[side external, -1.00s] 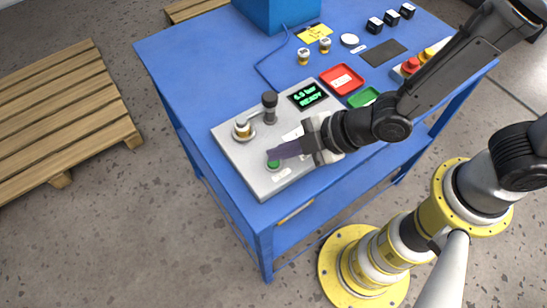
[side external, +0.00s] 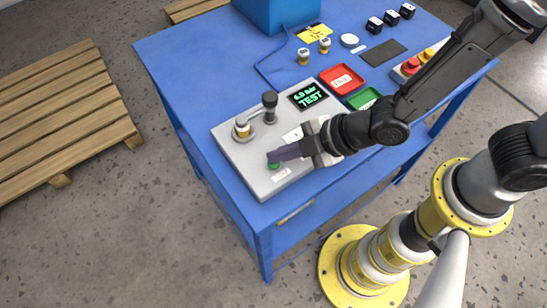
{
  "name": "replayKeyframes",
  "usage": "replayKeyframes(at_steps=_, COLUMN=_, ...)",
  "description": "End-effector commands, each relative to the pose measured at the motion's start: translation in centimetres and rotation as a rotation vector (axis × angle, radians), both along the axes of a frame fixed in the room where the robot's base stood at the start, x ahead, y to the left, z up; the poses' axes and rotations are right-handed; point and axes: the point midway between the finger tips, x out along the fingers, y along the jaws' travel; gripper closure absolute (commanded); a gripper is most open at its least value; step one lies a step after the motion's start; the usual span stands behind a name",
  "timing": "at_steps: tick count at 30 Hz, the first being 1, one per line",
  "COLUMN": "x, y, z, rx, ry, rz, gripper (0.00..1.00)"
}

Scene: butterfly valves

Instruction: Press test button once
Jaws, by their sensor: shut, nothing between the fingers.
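The green test button (side external: 274,166) is near the front edge of the grey test panel (side external: 240,163) on the blue table. My gripper (side external: 271,156) is shut and empty, its fingertips at the button and covering part of it. I cannot tell whether the tips still touch it. The panel's display (side external: 308,95) reads "6.5 bar" and "TEST" in green.
A valve with a brass body (side external: 242,128) and a black-topped clamp (side external: 270,102) stand on the panel. A red tray (side external: 342,79) and a green tray (side external: 363,97) lie behind it. Two more brass valves (side external: 303,57) (side external: 325,44) stand further back.

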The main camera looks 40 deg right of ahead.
Motion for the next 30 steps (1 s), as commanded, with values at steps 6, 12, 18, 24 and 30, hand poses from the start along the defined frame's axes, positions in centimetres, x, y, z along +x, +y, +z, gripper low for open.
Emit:
replayKeyframes(at_steps=6, x=0.0, y=0.0, z=-0.1, rx=-0.002, ry=0.001, rz=-0.001, gripper=1.0)
replayKeyframes(at_steps=12, x=0.0, y=0.0, z=0.2, rx=-0.001, ry=0.001, rz=0.0, gripper=1.0)
replayKeyframes(at_steps=18, x=0.0, y=0.0, z=1.2, rx=0.001, ry=0.0, rz=-0.001, gripper=1.0)
replayKeyframes(at_steps=24, x=0.0, y=-0.1, z=1.7, rx=0.0, ry=0.001, rz=-0.001, gripper=1.0)
replayKeyframes(at_steps=30, x=0.0, y=0.0, z=1.7, rx=-0.001, ry=0.001, rz=0.0, gripper=1.0)
